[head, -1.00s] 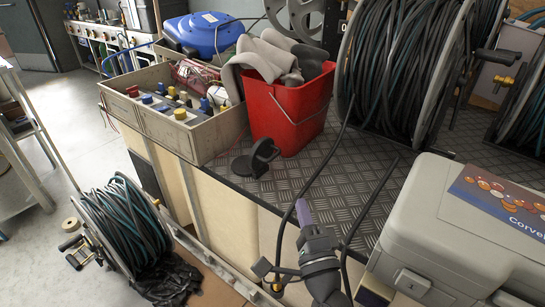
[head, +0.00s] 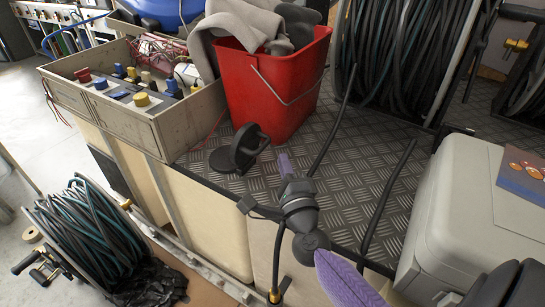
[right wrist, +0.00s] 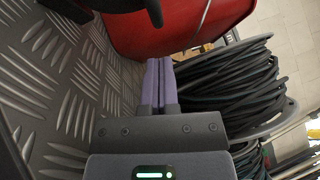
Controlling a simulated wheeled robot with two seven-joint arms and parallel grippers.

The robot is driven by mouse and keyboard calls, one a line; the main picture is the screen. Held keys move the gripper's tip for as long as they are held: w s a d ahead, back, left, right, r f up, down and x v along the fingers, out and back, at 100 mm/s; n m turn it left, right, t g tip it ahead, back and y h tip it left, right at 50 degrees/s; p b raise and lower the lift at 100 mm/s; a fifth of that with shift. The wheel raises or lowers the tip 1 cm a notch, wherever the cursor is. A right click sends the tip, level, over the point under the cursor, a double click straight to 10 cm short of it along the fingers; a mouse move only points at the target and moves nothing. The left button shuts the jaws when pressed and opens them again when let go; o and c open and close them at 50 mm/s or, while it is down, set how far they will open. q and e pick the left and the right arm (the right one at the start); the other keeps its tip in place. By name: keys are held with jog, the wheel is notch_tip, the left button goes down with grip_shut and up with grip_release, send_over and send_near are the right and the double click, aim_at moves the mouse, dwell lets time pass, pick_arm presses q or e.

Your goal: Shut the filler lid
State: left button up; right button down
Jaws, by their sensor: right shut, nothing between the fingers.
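The black filler lid (head: 248,146) stands raised on edge, beside its flat round filler base (head: 222,161) on the checker plate, in front of the red bucket. In the head view my right gripper (head: 284,160) is to the right of the lid and apart from it. Its purple fingers are together and empty. In the right wrist view the shut fingers (right wrist: 157,78) point toward the red bucket, and a dark curved part, likely the filler lid (right wrist: 150,8), is cut off at the top edge. My left gripper is not in view.
The red bucket (head: 270,85) with grey cloths stands just behind the lid. A crate of fittings (head: 158,128) is on the left, a large hose reel (head: 405,70) behind, and a grey case (head: 440,215) on the right. Black hoses (head: 388,195) rise near my gripper.

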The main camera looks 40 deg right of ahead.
aim_at(255, 148)
jog(key=shift+w+a+r, duration=0.2)
jog(key=shift+w+a, duration=0.05)
jog(key=shift+w, duration=0.25)
jog(key=shift+w+a+r, duration=0.15)
jog(key=shift+w+a, duration=0.1)
jog(key=shift+w, duration=0.2)
jog(key=shift+w+a, duration=0.1)
jog(key=shift+w, duration=0.15)
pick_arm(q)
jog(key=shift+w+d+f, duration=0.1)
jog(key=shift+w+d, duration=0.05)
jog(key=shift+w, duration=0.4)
